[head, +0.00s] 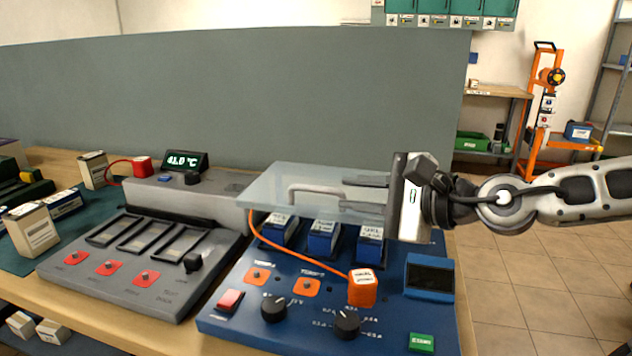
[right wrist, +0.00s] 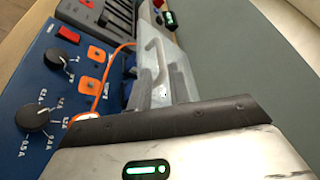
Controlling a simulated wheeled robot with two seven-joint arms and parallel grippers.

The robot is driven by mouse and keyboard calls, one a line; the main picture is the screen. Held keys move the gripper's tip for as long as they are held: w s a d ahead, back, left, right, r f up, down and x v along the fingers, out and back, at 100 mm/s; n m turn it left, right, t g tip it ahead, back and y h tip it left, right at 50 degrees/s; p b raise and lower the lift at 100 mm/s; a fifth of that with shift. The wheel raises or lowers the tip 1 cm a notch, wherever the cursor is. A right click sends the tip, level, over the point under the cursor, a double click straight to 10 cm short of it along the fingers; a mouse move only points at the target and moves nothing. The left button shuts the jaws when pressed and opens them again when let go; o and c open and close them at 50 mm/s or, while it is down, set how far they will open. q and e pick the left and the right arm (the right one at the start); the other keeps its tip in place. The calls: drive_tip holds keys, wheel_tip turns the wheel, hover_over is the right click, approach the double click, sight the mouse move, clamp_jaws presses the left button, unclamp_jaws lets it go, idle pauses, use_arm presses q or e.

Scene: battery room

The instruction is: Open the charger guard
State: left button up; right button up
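The charger guard (head: 300,178) is a clear, pale panel above the back of the blue charger (head: 235,318), over a row of blue-and-white batteries (head: 323,238). A grey bar handle (head: 315,191) shows at the panel. My right gripper (head: 352,193) comes in from the right, at the guard's right end. Its two dark fingers look apart, near the handle; whether they touch it I cannot tell. In the right wrist view the pale guard (right wrist: 152,60) lies just beyond the gripper, which hides part of it. My left gripper is not in view.
An orange cable runs to an orange plug block (head: 362,288) on the charger, near black knobs (head: 347,324) and a dark screen (head: 431,277). A grey tester (head: 130,262) stands left. A grey partition (head: 230,95) rises behind. Loose batteries (head: 33,230) stand far left.

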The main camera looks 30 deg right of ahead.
sight(327, 193)
drive_tip(key=p+x, duration=0.2)
drive_tip(key=x, duration=0.3)
drive_tip(key=shift+w+f+b, duration=0.25)
drive_tip(key=shift+b, duration=0.05)
drive_tip(key=shift+r+b+x, duration=0.2)
drive_tip(key=shift+b+x, duration=0.4)
drive_tip(key=shift+x, duration=0.45)
drive_tip(key=shift+a, duration=0.1)
clamp_jaws()
